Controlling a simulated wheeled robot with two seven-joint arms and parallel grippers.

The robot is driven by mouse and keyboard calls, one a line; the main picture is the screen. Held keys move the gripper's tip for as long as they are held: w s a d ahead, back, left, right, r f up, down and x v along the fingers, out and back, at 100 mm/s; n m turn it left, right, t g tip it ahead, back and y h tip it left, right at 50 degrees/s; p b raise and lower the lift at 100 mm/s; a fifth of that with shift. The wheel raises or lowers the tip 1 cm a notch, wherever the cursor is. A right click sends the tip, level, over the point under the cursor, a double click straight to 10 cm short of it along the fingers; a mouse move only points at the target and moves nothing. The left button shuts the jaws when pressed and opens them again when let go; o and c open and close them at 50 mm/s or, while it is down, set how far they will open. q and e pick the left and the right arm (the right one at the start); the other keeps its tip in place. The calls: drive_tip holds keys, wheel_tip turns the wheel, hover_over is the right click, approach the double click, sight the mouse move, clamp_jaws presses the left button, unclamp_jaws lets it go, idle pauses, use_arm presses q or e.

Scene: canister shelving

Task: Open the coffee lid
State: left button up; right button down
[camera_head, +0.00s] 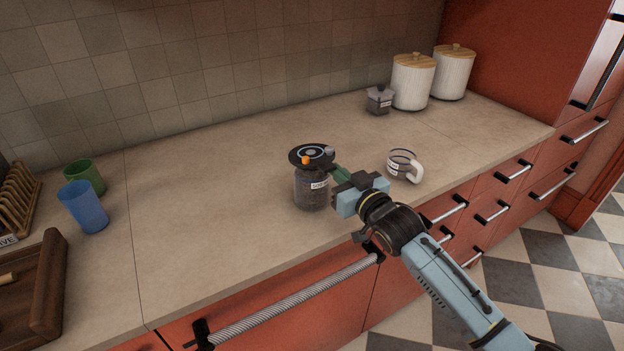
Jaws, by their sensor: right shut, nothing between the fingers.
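A glass coffee jar (312,190) with dark contents and a small label stands upright on the counter in the middle. Its round dark lid (313,155) has a pale ring, an orange knob at the front and a grey knob at the right. The lid sits on top of the jar. My right gripper (341,177) is at the jar's right side, close to the lid's right edge. Its fingers are shut and hold nothing. Whether the fingertips touch the jar or lid I cannot tell. My left gripper is not in view.
Behind are a small grey canister (379,100) and two white canisters (413,82) with wooden lids. Blue (83,207) and green (86,176) cups stand left. The counter between is clear.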

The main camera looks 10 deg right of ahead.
drive_tip(key=r+p, duration=0.1)
drive_tip(key=r, duration=0.1)
drive_tip(key=w+r+p, duration=0.1)
drive_tip(key=r+p, duration=0.1)
drive_tip(key=shift+a+r, duration=0.15)
idle(0.5)
drive_tip(key=shift+w+a+r+p, duration=0.25)
drive_tip(key=shift+w+r+p, duration=0.45)
drive_tip(key=shift+r, duration=0.25)
drive_tip(key=shift+w+a+r+p, duration=0.25)
drive_tip(key=shift+w+r+p, duration=0.4)
drive_tip(key=shift+r, duration=0.3)
drive_tip(key=shift+w, duration=0.1)
drive_tip(key=shift+w+a+r+b, duration=0.1)
drive_tip(key=shift+w+a+r, duration=0.25)
drive_tip(key=shift+w, duration=0.3)
drive_tip(key=shift+w+a+r+b, duration=0.1)
drive_tip(key=shift+w+a+r, duration=0.1)
drive_tip(key=shift+w+r, duration=0.35)
drive_tip(key=shift+w+a+r+b, duration=0.1)
drive_tip(key=shift+w+a+r, duration=0.15)
drive_tip(key=shift+w, duration=0.55)
